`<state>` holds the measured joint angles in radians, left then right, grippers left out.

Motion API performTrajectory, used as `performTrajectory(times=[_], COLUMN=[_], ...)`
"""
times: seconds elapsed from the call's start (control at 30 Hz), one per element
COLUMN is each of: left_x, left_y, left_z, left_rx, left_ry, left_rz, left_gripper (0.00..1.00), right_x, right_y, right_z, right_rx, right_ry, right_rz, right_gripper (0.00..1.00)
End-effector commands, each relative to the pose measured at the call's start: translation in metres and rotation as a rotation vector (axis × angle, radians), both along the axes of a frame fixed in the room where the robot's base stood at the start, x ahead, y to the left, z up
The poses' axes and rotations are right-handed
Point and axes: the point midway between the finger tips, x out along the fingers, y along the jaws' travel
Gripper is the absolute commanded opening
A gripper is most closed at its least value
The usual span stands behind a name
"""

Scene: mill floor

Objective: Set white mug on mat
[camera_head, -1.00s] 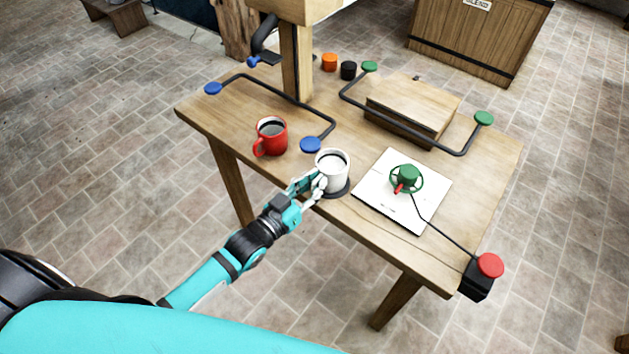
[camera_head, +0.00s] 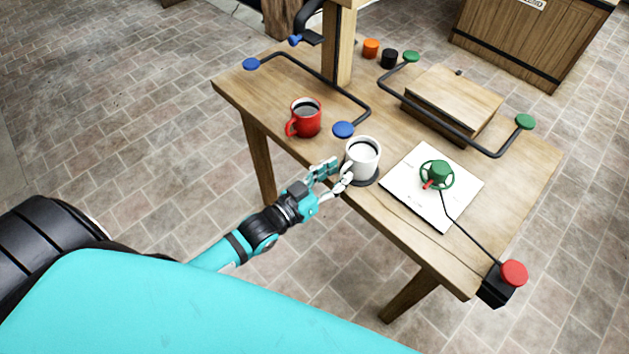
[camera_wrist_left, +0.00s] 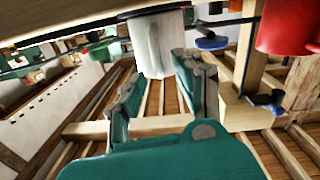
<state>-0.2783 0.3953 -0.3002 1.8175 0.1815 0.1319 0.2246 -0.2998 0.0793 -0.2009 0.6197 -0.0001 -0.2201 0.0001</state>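The white mug (camera_head: 363,157), with dark contents, stands upright on the round dark mat (camera_head: 367,181) near the table's front edge. Its handle faces my left gripper (camera_head: 334,175). The gripper is open, its fingers spread, just off the table edge on the handle side of the mug. In the left wrist view, which is upside down, the white mug (camera_wrist_left: 158,45) shows beyond and between the fingers of the left gripper (camera_wrist_left: 165,95), and nothing is held. My right gripper is in neither view.
A red mug (camera_head: 307,118) stands left of the white one, near a blue-ended bar (camera_head: 320,85). To the right are a white sheet (camera_head: 410,187) with a green handwheel (camera_head: 437,174) and a red button (camera_head: 513,272). A wooden block (camera_head: 455,98) lies behind.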

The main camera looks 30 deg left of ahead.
Motion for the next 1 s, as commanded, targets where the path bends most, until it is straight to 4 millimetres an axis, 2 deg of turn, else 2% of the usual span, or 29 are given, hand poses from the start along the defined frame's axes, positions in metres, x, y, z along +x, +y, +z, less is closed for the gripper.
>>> performTrajectory(times=[0.03, 0.2, 0.4, 0.57, 0.83, 0.87, 0.93, 0.97, 1.0], left_x=[-0.012, -0.047, -0.077, -0.087, -0.087, -0.087, -0.086, -0.086, -0.086], left_y=[0.004, 0.019, 0.031, 0.035, 0.036, 0.037, 0.043, 0.047, 0.053], left_z=[-0.003, -0.002, -0.001, 0.001, -0.001, -0.005, -0.026, -0.041, -0.065], left_rx=[0.001, 0.001, 0.001, 0.000, 0.002, 0.006, 0.029, 0.044, 0.069], left_ry=[0.004, 0.004, 0.003, -0.001, 0.003, 0.010, 0.048, 0.076, 0.121], left_rz=[-0.001, -0.001, 0.000, 0.000, 0.003, 0.006, 0.024, 0.036, 0.055], left_gripper=[0.34, 0.34, 0.34, 0.34, 0.34, 0.34, 0.34, 0.34, 0.34], right_x=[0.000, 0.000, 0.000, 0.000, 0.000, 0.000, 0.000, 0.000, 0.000], right_y=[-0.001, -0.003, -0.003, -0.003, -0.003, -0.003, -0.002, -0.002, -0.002], right_z=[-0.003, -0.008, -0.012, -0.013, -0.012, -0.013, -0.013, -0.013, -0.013], right_rx=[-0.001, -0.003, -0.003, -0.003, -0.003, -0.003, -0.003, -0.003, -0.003], right_ry=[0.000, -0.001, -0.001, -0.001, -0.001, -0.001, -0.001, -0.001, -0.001], right_rz=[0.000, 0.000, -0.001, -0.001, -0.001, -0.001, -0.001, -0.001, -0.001], right_gripper=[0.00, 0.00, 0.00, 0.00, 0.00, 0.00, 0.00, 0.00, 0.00])
